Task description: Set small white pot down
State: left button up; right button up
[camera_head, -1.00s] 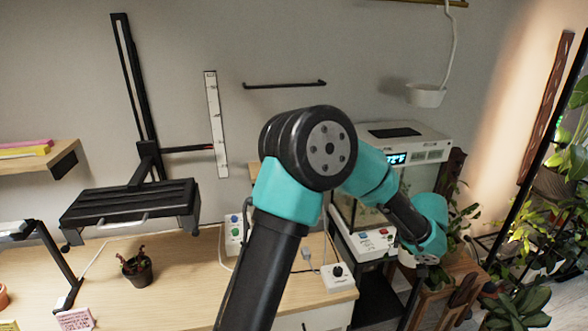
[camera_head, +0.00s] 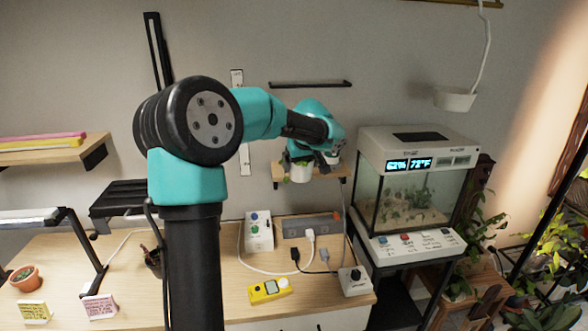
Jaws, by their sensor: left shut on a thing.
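My left gripper (camera_head: 326,158) is at the small wooden wall shelf (camera_head: 344,168), at the end of the teal and black arm. It is shut on a small white pot (camera_head: 300,173), and a little green shows beside the pot. The pot appears right at the shelf, in front of or above its board. The wrist hides part of it, so I cannot tell whether its base touches the shelf. My right gripper is not in view.
A lit terrarium (camera_head: 412,185) stands right of the shelf. Below, the wooden desk (camera_head: 225,285) carries a power strip (camera_head: 312,225), cables, a yellow meter (camera_head: 268,291) and a terracotta pot (camera_head: 25,279). A white hanging pot (camera_head: 455,99) is at upper right.

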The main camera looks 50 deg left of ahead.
pick_arm(q)
jog(key=shift+s+a+r, duration=0.45)
jog(key=shift+s+a, duration=0.15)
jog(key=shift+s, duration=0.05)
jog(key=shift+w+a, duration=0.1)
jog(key=w+a, duration=0.3)
jog(key=w+a+f, duration=0.1)
jog(key=w+a, duration=0.2)
jog(key=a, duration=0.1)
jog(key=w+a, duration=0.4)
jog(key=shift+a+f, duration=0.25)
jog(key=shift+w+a, duration=0.1)
jog(key=shift+w, duration=0.05)
jog(key=shift+f, duration=1.8)
jog(key=shift+f, duration=0.15)
